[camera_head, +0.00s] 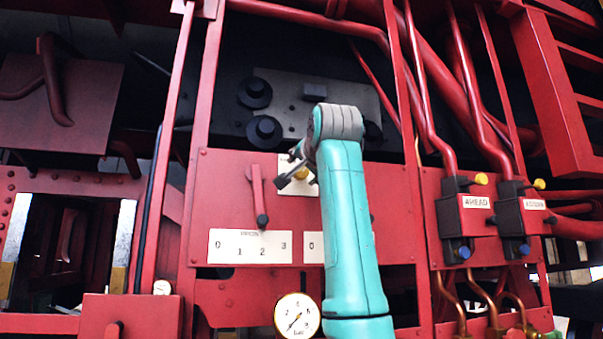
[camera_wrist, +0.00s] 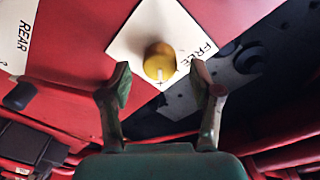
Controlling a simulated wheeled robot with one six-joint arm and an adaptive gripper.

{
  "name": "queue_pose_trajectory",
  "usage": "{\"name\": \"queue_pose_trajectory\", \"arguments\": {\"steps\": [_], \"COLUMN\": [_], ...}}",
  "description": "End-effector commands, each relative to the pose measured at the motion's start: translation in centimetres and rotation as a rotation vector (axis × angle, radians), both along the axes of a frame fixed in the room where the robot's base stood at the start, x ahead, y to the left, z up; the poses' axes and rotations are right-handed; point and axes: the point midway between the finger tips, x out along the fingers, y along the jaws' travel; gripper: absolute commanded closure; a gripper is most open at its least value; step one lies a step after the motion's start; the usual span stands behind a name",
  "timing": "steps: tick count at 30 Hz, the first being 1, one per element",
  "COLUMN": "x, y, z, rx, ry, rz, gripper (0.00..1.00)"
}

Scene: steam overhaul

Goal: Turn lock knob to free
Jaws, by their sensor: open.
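The lock knob (camera_wrist: 159,62) is a round yellow knob with a small light mark near its lower edge. It sits on a white plate (camera_wrist: 135,42) with the word FREE on the plate's right side in the wrist view. In the head view, the knob (camera_head: 302,172) and plate (camera_head: 297,188) are partly hidden by my gripper (camera_head: 290,170). In the wrist view, my gripper (camera_wrist: 161,84) is open, with one finger to the lower left and one to the lower right of the knob. Neither finger visibly touches it.
A pressure gauge (camera_head: 297,315) is below. Black round fittings (camera_head: 255,92) sit above the panel.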

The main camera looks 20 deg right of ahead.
Motion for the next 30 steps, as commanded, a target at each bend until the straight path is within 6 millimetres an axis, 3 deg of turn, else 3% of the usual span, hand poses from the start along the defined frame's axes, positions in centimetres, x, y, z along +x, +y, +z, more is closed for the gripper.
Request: {"name": "queue_pose_trajectory", "arguments": {"steps": [7, 19, 26, 27, 30], "x": [2.6, 3.2, 3.2, 3.2, 3.2], "y": [-0.1, -0.2, -0.2, -0.2, -0.2], "z": [0.0, 0.0, 0.0, 0.0, 0.0], "rx": [0.0, 0.0, 0.0, 0.0, -0.001], "ry": [0.0, -0.001, -0.001, -0.001, -0.001], "rz": [0.0, 0.0, 0.0, 0.0, 0.0], "gripper": [0.36, 0.36, 0.91, 0.97, 0.97]}}
